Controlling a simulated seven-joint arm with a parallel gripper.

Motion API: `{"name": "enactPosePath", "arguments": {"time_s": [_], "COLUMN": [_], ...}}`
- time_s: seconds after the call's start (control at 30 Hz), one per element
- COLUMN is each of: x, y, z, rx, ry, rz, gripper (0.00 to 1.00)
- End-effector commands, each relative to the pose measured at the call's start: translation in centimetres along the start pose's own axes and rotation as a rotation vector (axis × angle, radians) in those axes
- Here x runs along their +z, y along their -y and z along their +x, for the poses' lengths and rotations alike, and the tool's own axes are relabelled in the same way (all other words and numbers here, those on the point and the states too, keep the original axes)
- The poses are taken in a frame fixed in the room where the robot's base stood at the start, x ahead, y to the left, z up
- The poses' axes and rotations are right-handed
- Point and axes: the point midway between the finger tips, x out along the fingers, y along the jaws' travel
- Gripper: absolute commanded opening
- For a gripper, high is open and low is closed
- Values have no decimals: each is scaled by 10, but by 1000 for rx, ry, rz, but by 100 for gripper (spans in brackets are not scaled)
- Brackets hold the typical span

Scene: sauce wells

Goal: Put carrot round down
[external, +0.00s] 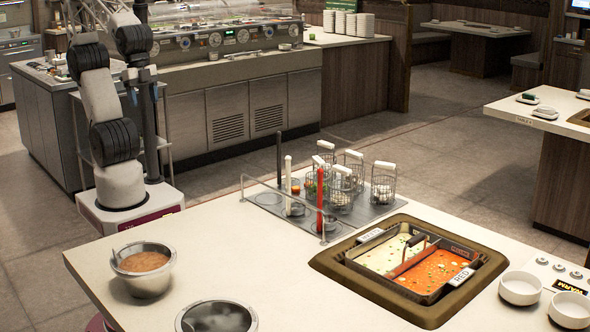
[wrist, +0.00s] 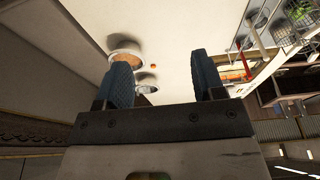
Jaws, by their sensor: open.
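A tiny orange spot (wrist: 153,66), which looks like the carrot round, shows on the pale counter in the wrist view. It lies in the gap between my fingers in the picture, well beyond them and apart. I cannot make it out in the external view. My gripper (wrist: 160,60) is open, with its two blue fingers wide apart and nothing held between them. In the external view only my arm (external: 115,140) shows at the left; its end is out of the frame.
A steel pot of brown soup (external: 143,262) and a steaming pot (external: 216,318) stand at the counter's front left. A divided hotpot (external: 415,260) sits in the counter. Wire baskets (external: 384,185) and upright ladles stand on a tray behind it. White bowls (external: 520,287) are at right.

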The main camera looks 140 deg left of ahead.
Motion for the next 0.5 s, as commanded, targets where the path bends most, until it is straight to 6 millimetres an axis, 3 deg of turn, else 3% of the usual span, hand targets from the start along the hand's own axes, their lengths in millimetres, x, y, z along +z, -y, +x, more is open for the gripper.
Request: {"name": "enactPosePath", "arguments": {"time_s": [0.27, 0.5], "x": [-3, -24], "y": [2, 18], "z": [1, 11], "rx": [-1, -13], "ry": [2, 18], "rz": [-20, -189], "gripper": [63, 63]}}
